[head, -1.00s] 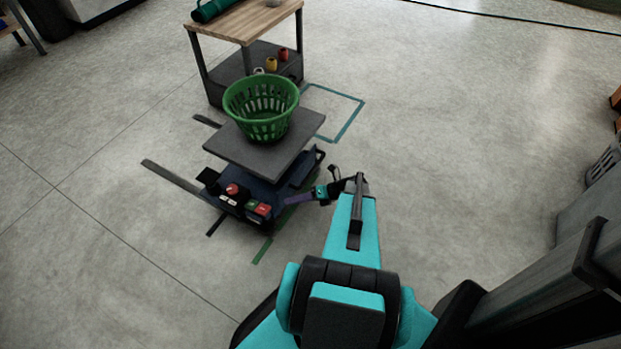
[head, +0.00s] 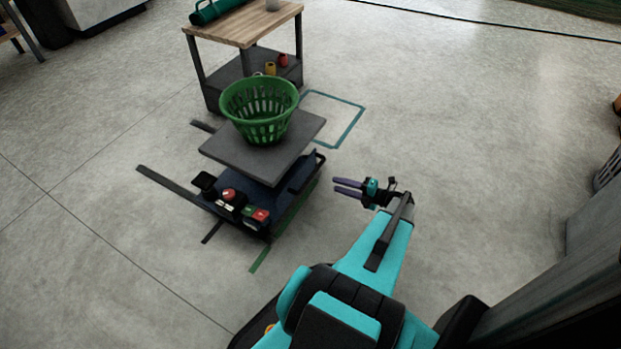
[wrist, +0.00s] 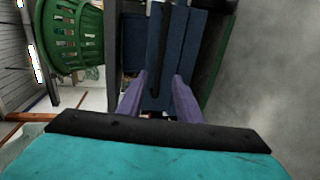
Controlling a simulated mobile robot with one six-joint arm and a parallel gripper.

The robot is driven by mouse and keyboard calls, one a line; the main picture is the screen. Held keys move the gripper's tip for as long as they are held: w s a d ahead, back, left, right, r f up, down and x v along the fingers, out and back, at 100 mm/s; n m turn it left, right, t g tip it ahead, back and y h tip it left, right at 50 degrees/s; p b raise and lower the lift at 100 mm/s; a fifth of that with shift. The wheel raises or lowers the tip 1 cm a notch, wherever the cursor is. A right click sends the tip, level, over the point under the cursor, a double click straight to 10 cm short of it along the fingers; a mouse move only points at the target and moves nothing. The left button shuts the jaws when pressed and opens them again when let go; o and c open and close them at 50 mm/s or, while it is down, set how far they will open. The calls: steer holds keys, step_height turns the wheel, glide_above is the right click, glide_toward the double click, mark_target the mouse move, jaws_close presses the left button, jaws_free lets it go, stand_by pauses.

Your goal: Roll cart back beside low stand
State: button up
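The cart (head: 285,200) has a dark blue base, a grey top plate (head: 235,150) and red and green buttons on its front. A green slatted basket (head: 262,118) stands upright on the plate. The low stand (head: 245,27), with a wooden top and grey lower shelf, is just behind the cart. My gripper (head: 348,188) is right of the cart, its two purple fingers pointing at it, apart and empty. In the wrist view the fingers (wrist: 160,95) are spread before the cart's blue side (wrist: 178,45), with the basket (wrist: 70,40) at left. A black handle (head: 308,172) runs along the cart's right side.
A teal taped outline (head: 345,130) lies on the floor right of the stand, empty. Dark and green tape strips (head: 262,255) lie by the cart. Yellow and red spools (head: 282,60) sit on the stand's shelf. The floor to the right is open.

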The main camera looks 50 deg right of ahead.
mark_target(311, 176)
steer(key=shift+w, duration=0.1)
steer(key=b+x, duration=0.4)
steer(key=x, duration=0.9)
steer(key=shift+w+a+f+b, duration=0.1)
steer(key=shift+w+a+b, duration=0.05)
steer(key=shift+w+b, duration=0.2)
steer(key=shift+s, duration=0.1)
jaws_close()
